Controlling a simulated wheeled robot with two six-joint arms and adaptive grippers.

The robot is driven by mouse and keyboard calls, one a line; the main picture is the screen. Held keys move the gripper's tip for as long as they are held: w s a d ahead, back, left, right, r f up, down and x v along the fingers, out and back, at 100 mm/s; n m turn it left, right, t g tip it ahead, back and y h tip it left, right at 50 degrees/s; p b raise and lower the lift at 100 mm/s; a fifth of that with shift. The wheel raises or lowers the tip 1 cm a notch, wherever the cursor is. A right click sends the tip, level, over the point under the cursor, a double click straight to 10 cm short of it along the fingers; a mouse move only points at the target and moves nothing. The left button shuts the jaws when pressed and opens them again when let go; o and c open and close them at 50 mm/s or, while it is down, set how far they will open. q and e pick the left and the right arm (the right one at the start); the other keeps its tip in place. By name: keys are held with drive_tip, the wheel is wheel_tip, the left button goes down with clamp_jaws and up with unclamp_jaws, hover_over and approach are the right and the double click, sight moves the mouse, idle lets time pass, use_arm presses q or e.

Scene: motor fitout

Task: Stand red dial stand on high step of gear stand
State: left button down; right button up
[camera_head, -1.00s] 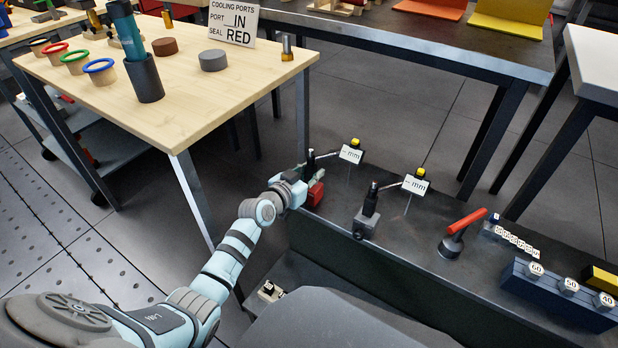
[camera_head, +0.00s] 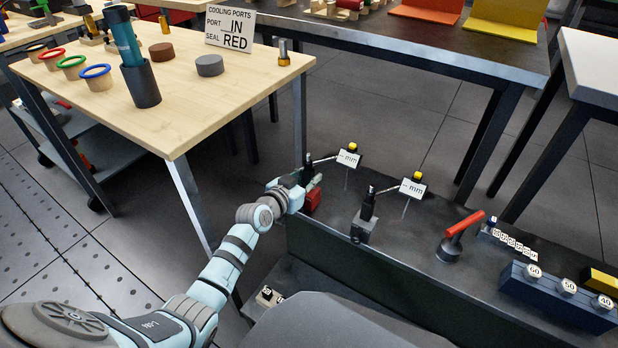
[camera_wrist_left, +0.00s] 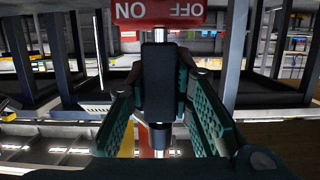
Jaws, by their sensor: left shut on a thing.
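The red dial stand (camera_head: 313,202) has a red base and a dark post, and stands on the low dark bench in the head view. My left gripper (camera_head: 309,182) is at its post, just above the red base. In the left wrist view my left gripper (camera_wrist_left: 158,95) has its teal fingers shut on the black post (camera_wrist_left: 157,75). The stand's red ON/OFF face (camera_wrist_left: 160,12) shows upside down at the top edge. I cannot tell for sure which thing is the gear stand; a dark blue block (camera_head: 520,290) with plates marked 60, 50 and 40 is at right. My right gripper is not in view.
A grey dial stand (camera_head: 363,230) stands to the right, with a "mm" sign (camera_head: 413,188) beside it. Another sign (camera_head: 348,158) stands close behind the red stand. A red-handled tool (camera_head: 460,235) is farther right. A wooden table (camera_head: 190,110) is at left.

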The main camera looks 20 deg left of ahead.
use_arm(q)
drive_tip(key=shift+f+b, duration=0.25)
drive_tip(key=shift+b, duration=0.15)
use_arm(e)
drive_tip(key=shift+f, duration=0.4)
